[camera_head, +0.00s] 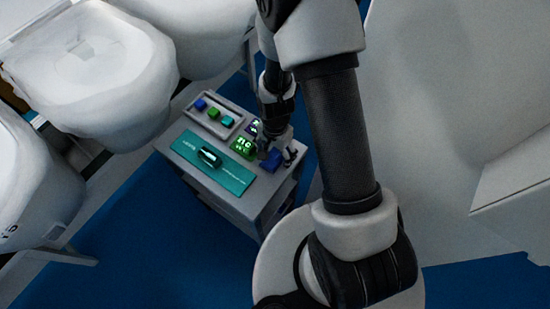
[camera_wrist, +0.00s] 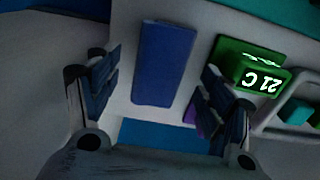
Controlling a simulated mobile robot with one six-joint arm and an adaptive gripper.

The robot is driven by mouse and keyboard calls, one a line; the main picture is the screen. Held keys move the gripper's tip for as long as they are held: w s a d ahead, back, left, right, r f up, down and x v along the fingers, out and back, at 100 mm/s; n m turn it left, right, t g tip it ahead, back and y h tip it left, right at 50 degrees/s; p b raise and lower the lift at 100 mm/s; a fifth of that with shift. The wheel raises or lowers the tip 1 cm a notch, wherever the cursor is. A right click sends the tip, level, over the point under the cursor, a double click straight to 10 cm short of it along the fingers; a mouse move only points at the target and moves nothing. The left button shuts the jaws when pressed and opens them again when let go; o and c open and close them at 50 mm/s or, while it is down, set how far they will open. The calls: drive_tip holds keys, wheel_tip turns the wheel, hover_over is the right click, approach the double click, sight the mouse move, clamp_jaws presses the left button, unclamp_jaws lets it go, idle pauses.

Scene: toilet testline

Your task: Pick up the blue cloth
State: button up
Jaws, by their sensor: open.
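The blue cloth (camera_wrist: 163,65) lies flat as a folded rectangle on the grey cart top (camera_wrist: 122,85). In the wrist view it is between the two fingers of my gripper (camera_wrist: 163,85), which is open and empty. The fingers stand to its left and right with gaps. In the head view the cloth (camera_head: 271,160) is near the cart's right edge, and my gripper (camera_head: 279,148) is just above it, partly hiding it. Whether the fingertips touch the cart top I cannot tell.
A teal mat (camera_head: 222,172) holds a dark device (camera_head: 210,157). A tray (camera_head: 213,116) holds several small blocks. White toilets (camera_head: 85,70) stand at the left.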

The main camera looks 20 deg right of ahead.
sight(275, 156)
drive_tip(key=shift+f, duration=0.6)
drive_tip(key=shift+r, duration=0.1)
drive_tip(key=shift+c, duration=0.3)
drive_tip(key=c, duration=0.9)
wheel_tip(275, 156, up, 20)
drive_tip(key=p, duration=0.6)
